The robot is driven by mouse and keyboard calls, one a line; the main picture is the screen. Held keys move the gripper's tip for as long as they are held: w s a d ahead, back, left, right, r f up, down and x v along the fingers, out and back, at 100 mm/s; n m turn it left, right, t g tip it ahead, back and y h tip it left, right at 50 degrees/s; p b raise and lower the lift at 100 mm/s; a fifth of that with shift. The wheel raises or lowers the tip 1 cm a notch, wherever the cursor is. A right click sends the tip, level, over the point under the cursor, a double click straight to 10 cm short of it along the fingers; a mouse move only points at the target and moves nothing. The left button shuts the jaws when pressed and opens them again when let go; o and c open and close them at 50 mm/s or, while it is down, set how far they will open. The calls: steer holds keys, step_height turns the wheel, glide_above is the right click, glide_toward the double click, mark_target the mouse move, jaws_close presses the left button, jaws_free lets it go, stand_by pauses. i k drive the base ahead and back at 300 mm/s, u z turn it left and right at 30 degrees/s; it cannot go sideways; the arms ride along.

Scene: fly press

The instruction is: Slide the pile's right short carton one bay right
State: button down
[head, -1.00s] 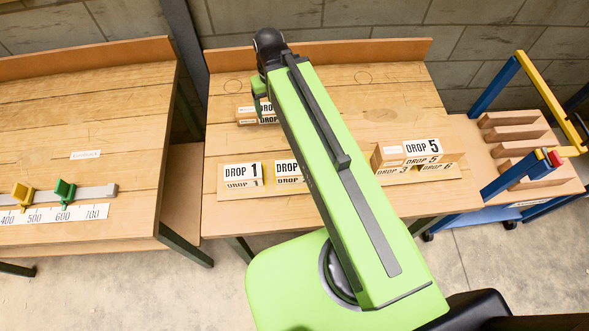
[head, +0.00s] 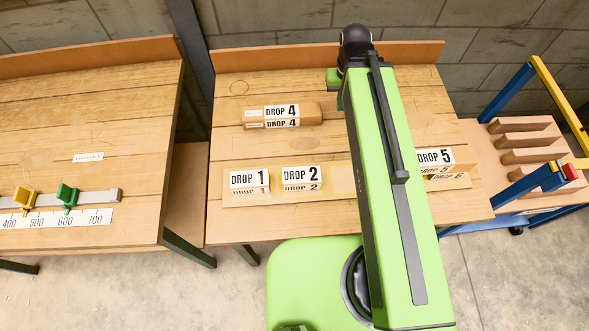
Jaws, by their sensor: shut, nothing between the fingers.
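The pile stands on the right of the bay strip, partly behind my arm. Its top carton, DROP 5 (head: 435,157), lies across the lower ones. The right short carton, DROP 6 (head: 452,177), shows a narrow labelled front under it. The pile's left part, including the left short carton, is hidden by my arm. My gripper (head: 340,100) hangs at the far end of the arm, over the back half of the table, left of and behind the pile. It is shut and empty; its fingertips are mostly hidden.
DROP 1 (head: 249,181) and DROP 2 (head: 301,178) stand in bays on the strip, with an empty outlined bay (head: 342,180) beside them. The long DROP 4 carton (head: 310,111) lies behind. A trolley with wooden slats (head: 530,140) stands at the right. A rail bench is left.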

mark_target(296, 179)
steer(key=z, duration=0.25)
steer(key=k, duration=2.05)
steer(key=u, duration=1.5)
steer(key=i, duration=1.65)
steer(key=u, duration=0.05)
